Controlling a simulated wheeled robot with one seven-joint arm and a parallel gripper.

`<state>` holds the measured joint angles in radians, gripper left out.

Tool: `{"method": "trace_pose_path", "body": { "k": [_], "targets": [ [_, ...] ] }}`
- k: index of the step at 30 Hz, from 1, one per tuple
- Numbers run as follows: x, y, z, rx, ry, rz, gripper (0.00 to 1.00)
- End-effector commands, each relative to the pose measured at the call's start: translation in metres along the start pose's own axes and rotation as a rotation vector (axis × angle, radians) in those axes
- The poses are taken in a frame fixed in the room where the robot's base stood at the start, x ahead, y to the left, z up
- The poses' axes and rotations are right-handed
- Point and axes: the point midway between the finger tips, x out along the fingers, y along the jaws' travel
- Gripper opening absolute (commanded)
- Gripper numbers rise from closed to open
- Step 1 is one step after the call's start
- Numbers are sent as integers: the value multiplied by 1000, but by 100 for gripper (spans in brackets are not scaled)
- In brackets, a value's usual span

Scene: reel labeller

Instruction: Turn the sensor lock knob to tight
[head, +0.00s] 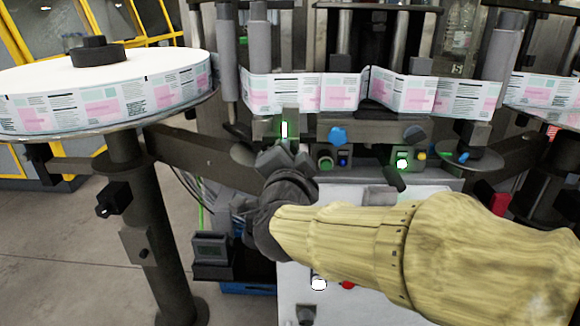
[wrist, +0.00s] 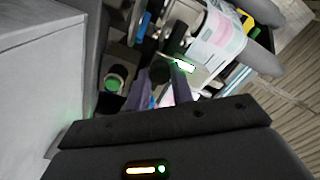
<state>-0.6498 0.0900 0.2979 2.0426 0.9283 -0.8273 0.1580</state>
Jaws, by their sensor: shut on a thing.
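My gripper (head: 283,160) reaches in from the right, just below a sensor with a lit green-white bar (head: 284,129). In the wrist view, the fingers (wrist: 161,84) are shut on a small dark knob (wrist: 160,69), close to the lit bar (wrist: 185,66). In the head view the gripper hides this knob. I take it as the sensor lock knob; no tight or loose mark on it can be read.
A blue knob (head: 338,135) and a dark knob (head: 414,133) sit to the right. A green button (head: 325,163) is close beside my gripper. The label web (head: 342,92) runs above. A large label reel (head: 150,85) stands left.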

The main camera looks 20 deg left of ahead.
Motion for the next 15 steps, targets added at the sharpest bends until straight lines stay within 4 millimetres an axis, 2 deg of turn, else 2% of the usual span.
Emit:
{"method": "trace_pose_path", "body": {
  "k": [1, 15],
  "targets": [
    [0, 5, 4, 45, -2, 1, 0],
    [0, 5, 4, 480, -2, 3, 0]
  ]
}}
